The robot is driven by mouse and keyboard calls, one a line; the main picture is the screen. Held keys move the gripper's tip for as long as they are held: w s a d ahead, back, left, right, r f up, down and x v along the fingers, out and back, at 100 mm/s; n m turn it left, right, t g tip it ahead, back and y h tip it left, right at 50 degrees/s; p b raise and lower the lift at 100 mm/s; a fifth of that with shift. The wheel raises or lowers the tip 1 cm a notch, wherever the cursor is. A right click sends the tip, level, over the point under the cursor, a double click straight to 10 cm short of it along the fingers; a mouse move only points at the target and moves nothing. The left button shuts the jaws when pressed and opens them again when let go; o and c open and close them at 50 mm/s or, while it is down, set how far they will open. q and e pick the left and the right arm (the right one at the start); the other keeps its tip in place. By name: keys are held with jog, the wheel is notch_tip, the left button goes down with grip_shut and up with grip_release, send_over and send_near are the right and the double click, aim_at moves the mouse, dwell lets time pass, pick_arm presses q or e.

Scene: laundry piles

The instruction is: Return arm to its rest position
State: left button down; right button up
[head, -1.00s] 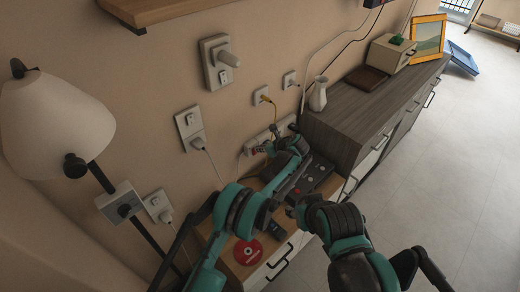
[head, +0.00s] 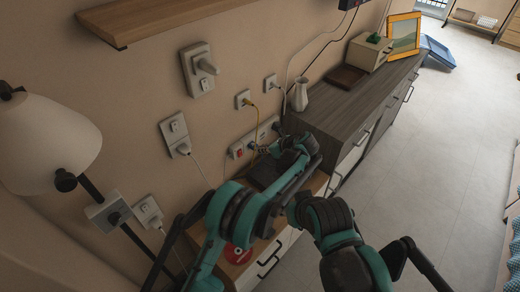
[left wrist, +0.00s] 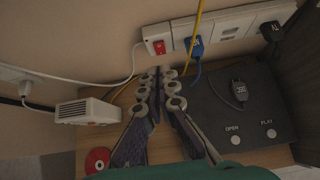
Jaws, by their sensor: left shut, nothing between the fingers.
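My left arm reaches over a low wooden-topped cabinet (head: 232,268) at the wall. My left gripper (head: 262,150) is at its far end, close to the wall. In the left wrist view the left gripper (left wrist: 159,78) has its fingertips together with nothing between them. It is in front of a white power strip (left wrist: 215,32) with a red switch and a blue plug (left wrist: 195,46). A black player (left wrist: 238,105) with OPEN and PLAY buttons lies right of the fingers. My right arm shows at the lower right of the head view; its gripper is not visible.
A red disc (left wrist: 97,160) and a white box (left wrist: 87,111) are left of the fingers. A grey-topped cabinet (head: 340,105) with a white vase (head: 299,95) stands beyond. A lamp (head: 45,145) is at left, a shelf (head: 150,18) above. The floor at right is mostly clear.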

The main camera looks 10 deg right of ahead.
dwell(0.4)
pick_arm(q)
jog(key=s+a+r+n+g+h, duration=0.1)
jog(key=s+a+r+n, duration=0.25)
jog(key=a+r, duration=0.35)
jog(key=s+a+r+n+h, duration=0.1)
jog(key=s+a+r+n, duration=0.3)
jog(key=a, duration=0.5)
jog(key=s+a+r+n+g+h, duration=0.1)
jog(key=s+a+r+n, duration=0.1)
jog(key=a+r+n, duration=0.4)
jog(key=s+a+r+n+h, duration=0.1)
jog(key=s+a+n, duration=0.6)
jog(key=s+a, duration=0.5)
jog(key=s+a+f+n+t+h, duration=0.1)
jog(key=s+f+n, duration=0.3)
jog(key=s+n, duration=0.4)
jog(key=s+a, duration=0.1)
jog(key=s, duration=0.4)
jog(key=shift+f+n+h, duration=0.15)
jog(key=shift+n+h, duration=0.15)
jog(key=shift+n, duration=0.05)
